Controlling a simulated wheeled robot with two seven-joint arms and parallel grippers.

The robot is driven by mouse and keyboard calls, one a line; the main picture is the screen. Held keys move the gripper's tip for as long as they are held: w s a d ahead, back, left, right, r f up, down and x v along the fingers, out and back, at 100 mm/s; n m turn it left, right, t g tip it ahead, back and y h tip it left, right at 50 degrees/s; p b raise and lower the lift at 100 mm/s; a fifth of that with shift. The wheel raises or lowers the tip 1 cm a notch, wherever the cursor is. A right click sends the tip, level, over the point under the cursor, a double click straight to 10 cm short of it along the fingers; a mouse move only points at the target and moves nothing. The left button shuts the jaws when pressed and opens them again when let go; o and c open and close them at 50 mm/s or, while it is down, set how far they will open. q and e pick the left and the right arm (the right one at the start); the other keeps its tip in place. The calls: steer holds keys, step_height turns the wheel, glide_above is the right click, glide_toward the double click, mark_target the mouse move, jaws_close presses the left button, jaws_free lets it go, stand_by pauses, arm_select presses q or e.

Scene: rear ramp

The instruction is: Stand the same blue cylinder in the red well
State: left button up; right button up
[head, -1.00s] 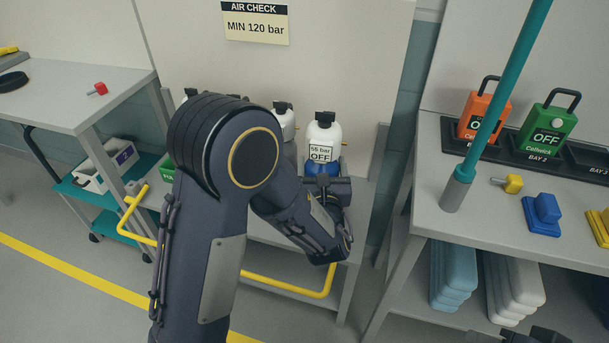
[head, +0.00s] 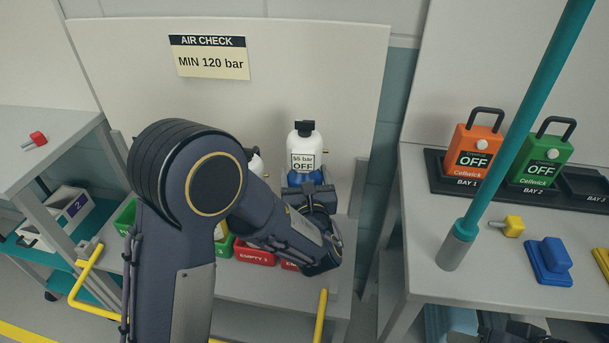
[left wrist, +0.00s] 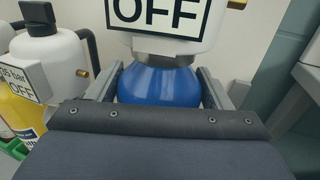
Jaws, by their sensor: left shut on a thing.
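The blue cylinder (head: 306,178) has a white upper body, a black top and a label reading about 55 bar and OFF. It looks upright. My left gripper (head: 309,192) is shut around its blue lower part; in the left wrist view a finger stands on each side of the blue part (left wrist: 160,86). A red well marked EMPTY 1 (head: 254,253) sits on the rack below and left of the gripper. A second red well (head: 289,265) beside it is mostly hidden by my arm. The cylinder's base is hidden.
A green well (head: 126,217) is at the rack's left. A yellow rail (head: 88,277) runs along the front. A teal pole (head: 520,125) rises from the right bench (head: 400,230).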

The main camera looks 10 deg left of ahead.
arm_select(q)
step_height(320, 180, down, 7)
steer(key=b, duration=0.4)
steer(key=shift+b, duration=0.4)
steer(key=shift+f+b, duration=0.55)
steer(key=shift+b, duration=0.05)
stand_by(0.6)
steer(key=o, duration=1.9)
steer(key=shift+o, duration=1.1)
steer(key=shift+f, duration=0.1)
steer(key=v, duration=0.8)
